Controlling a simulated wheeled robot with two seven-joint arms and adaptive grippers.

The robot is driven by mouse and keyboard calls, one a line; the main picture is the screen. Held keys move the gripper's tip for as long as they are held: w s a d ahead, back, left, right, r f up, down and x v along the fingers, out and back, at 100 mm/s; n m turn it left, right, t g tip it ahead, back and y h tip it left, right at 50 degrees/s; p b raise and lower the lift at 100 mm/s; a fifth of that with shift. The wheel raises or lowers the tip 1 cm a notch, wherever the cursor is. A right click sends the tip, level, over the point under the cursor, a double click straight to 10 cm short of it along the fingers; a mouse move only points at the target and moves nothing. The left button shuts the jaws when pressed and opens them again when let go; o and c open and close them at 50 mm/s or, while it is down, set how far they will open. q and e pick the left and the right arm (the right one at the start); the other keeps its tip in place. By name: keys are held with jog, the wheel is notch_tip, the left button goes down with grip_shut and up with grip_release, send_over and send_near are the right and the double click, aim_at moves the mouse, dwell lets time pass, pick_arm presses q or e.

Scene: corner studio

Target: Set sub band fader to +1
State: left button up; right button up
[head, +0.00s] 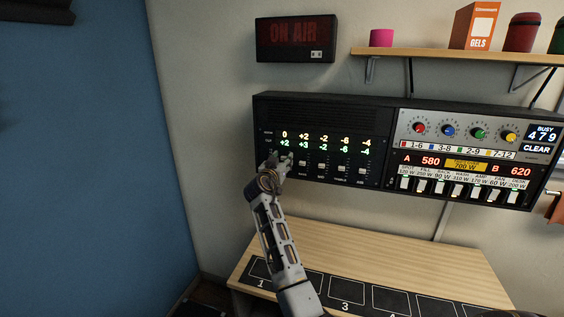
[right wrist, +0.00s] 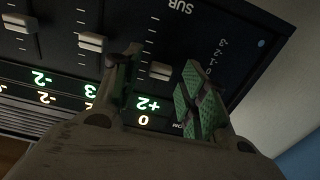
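The sub band fader is the leftmost on the equalizer panel (head: 320,112). Its pale cap (right wrist: 160,70) shows in the right wrist view, where the picture is upside down. Above that fader, the upper readout (head: 284,134) shows 0 and the green lower readout (head: 284,143) shows +2. My right gripper (head: 273,160) is at this fader and hides its cap in the head view. In the right wrist view its green-padded fingers (right wrist: 160,82) stand apart on either side of the cap, with gaps showing. My left gripper is not in view.
The neighbouring fader caps (right wrist: 91,42) stand close to one finger. A lighting console (head: 465,150) with knobs and switches adjoins the panel on the right. A wooden desk (head: 350,245) with a numbered black strip lies below. A shelf (head: 440,53) hangs above.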

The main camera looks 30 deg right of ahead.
jog(key=v, duration=0.7)
jog(key=shift+s+a, duration=0.15)
jog(key=shift+s, duration=0.05)
dwell(0.4)
dwell(0.4)
